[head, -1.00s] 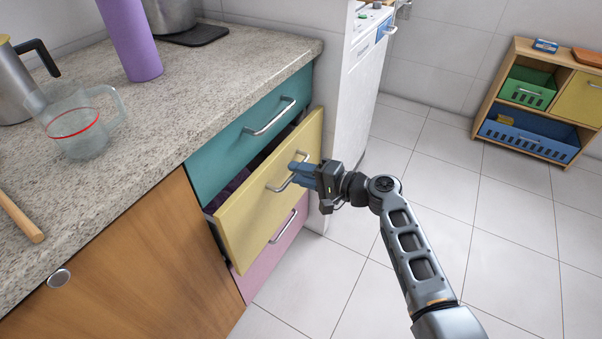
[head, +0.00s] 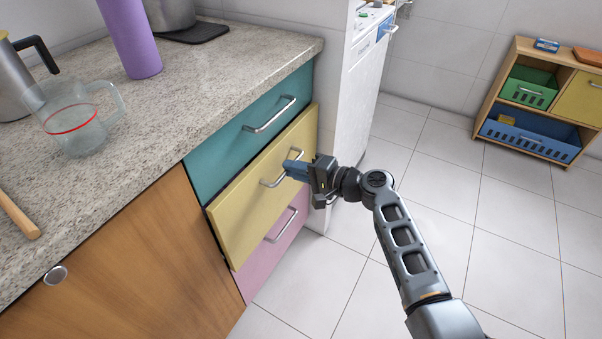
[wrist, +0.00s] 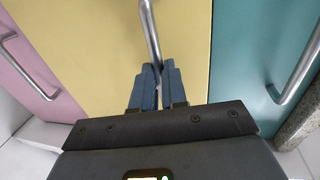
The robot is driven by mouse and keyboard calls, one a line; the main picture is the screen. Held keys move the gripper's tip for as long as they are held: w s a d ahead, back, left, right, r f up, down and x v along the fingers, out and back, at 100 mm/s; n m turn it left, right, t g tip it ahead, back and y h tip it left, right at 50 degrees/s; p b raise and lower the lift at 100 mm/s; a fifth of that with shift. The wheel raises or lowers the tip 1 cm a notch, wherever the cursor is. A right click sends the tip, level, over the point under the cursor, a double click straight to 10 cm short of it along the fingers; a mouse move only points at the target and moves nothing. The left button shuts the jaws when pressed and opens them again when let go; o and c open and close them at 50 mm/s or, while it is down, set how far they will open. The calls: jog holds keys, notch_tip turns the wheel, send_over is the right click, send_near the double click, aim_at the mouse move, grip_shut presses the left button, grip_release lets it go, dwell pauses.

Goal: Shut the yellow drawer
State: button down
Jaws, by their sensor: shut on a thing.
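The yellow drawer (head: 250,200) sits between a teal drawer above and a pink drawer below. Its front stands only slightly proud of the cabinet, with a thin dark gap along its left edge. My gripper (head: 290,168) is at the drawer's metal handle (head: 270,182), its blue fingers shut on the bar. In the wrist view the fingers (wrist: 156,74) close around the lower part of the handle (wrist: 150,30), in front of the yellow face (wrist: 100,50). The drawer's inside is hidden.
The teal drawer (head: 240,135) and pink drawer (head: 260,250) look shut. The granite counter (head: 190,95) above holds a glass jug (head: 75,125) and a purple bottle (head: 130,40). A white appliance (head: 350,90) stands just right of the drawers. Tiled floor (head: 470,230) is open at right.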

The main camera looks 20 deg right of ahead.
jog(key=shift+b+x, duration=0.3)
jog(key=shift+x, duration=0.65)
jog(key=shift+w+a+r, duration=0.2)
jog(key=shift+w+r, duration=0.05)
jog(key=shift+w, duration=0.05)
jog(key=c, duration=1.2)
grip_release()
jog(key=p+v, duration=0.1)
jog(key=v, duration=0.6)
jog(key=shift+s+d, duration=0.25)
